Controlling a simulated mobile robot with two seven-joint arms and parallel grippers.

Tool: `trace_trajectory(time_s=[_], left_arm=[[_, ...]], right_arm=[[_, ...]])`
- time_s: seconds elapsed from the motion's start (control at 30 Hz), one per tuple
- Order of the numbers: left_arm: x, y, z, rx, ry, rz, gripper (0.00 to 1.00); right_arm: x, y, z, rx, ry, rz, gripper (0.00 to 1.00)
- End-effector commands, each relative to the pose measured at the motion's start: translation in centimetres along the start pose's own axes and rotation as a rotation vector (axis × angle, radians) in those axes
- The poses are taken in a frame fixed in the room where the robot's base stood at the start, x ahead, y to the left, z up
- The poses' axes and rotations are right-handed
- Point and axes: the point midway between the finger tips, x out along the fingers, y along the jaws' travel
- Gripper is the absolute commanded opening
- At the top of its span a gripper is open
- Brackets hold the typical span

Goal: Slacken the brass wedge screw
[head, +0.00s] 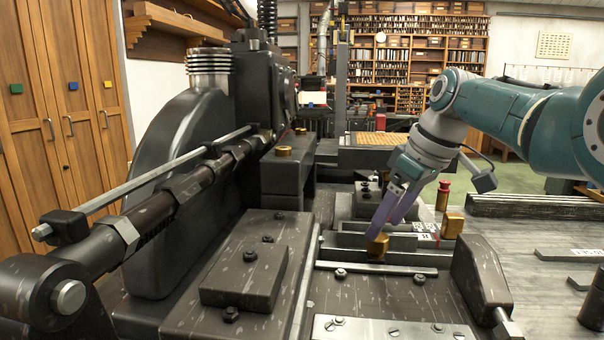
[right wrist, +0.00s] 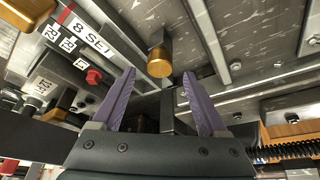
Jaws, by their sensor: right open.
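A brass knob (head: 378,246), which looks like the wedge screw, sits low on the dark machine bed in the middle right of the head view. In the right wrist view the brass knob (right wrist: 160,63) shows its round end just past the gap between my fingertips. My right gripper (head: 388,228) reaches down from the right with its purple fingers right at the knob. In the wrist view the right gripper (right wrist: 159,74) is open, with nothing held. I cannot tell whether a finger touches the knob. My left gripper is not in view.
A second brass piece (head: 452,225) and a red-topped brass post (head: 443,193) stand right of the knob. A labelled block with "8 SET" (right wrist: 85,35) is beside it in the wrist view. A dark raised block (head: 484,275) stands to the front right.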

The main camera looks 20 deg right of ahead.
Motion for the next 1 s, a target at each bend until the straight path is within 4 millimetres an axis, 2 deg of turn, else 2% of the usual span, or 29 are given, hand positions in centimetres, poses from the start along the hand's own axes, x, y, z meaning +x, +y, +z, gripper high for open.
trace_trajectory(time_s=[0.03, 0.1, 0.43, 0.87, 0.97, 1.0], left_arm=[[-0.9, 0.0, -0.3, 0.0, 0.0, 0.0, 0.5], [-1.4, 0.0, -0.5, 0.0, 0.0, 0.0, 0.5], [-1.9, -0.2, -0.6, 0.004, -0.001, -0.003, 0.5], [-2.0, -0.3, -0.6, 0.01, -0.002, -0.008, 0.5], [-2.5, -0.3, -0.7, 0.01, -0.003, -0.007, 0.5], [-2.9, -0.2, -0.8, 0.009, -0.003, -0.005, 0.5]], right_arm=[[-1.2, 0.1, -0.2, 0.0, 0.002, 0.004, 0.76], [-2.4, 0.1, -0.1, 0.0, 0.002, 0.004, 0.76], [-6.3, 0.1, 0.0, 0.001, 0.002, 0.001, 0.76], [-6.7, -0.1, -0.1, 0.008, 0.006, -0.004, 0.76], [-6.2, -1.2, -1.6, 0.099, 0.078, -0.046, 0.76], [-5.8, -2.0, -2.8, 0.181, 0.135, -0.085, 0.76]])
